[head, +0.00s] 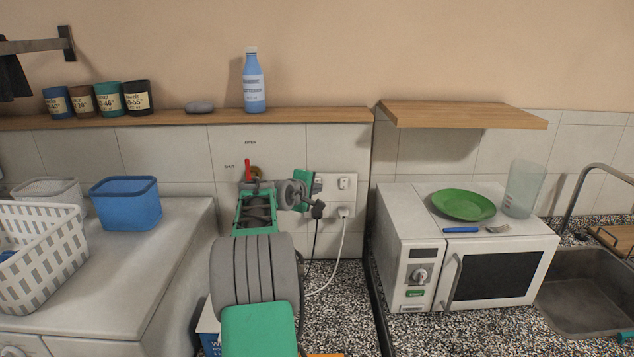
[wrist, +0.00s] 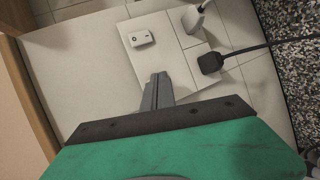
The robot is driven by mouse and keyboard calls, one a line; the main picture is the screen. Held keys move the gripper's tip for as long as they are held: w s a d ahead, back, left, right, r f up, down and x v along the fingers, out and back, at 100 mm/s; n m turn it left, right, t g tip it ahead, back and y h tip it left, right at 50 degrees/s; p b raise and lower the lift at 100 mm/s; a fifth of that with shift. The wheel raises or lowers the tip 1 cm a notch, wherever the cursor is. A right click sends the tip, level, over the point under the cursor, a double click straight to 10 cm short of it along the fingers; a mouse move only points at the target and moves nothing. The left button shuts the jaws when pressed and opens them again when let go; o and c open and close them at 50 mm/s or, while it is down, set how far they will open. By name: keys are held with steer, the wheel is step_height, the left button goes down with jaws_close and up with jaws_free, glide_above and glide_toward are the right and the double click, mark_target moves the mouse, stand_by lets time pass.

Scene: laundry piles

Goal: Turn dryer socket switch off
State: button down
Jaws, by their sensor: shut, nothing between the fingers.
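A white socket panel (head: 350,196) is on the tiled wall, with a black plug (head: 318,209) at left and a white plug (head: 343,212) at right. A small white switch (head: 343,183) sits above the white plug; it also shows in the wrist view (wrist: 142,39). My gripper (head: 316,186) is shut and empty in front of the panel's left half. In the wrist view its fingertips (wrist: 158,77) cover the area above the black plug (wrist: 210,63), so any switch there is hidden. I cannot tell contact, or which socket is the dryer's.
A red lever (head: 248,170) is on the wall left of my gripper. A wooden shelf (head: 300,115) runs above. A microwave (head: 500,268) stands on the right. A blue basket (head: 126,205) is on the left. Cords hang below the plugs to the speckled worktop (head: 345,300).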

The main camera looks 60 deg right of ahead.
steer(key=shift+d, duration=0.1)
stand_by(0.3)
steer(key=shift+w+d+p, duration=0.15)
steer(key=shift+d+p, duration=0.1)
steer(key=shift+p, duration=0.05)
steer(key=shift+w+d+r, duration=0.1)
steer(key=shift+w+d, duration=0.05)
steer(key=shift+d, duration=0.15)
stand_by(0.5)
steer(key=shift+a, duration=0.1)
steer(key=shift+s+a+b, duration=0.3)
steer(key=shift+a+b, duration=0.1)
steer(key=shift+a, duration=0.2)
steer(key=shift+f, duration=0.2)
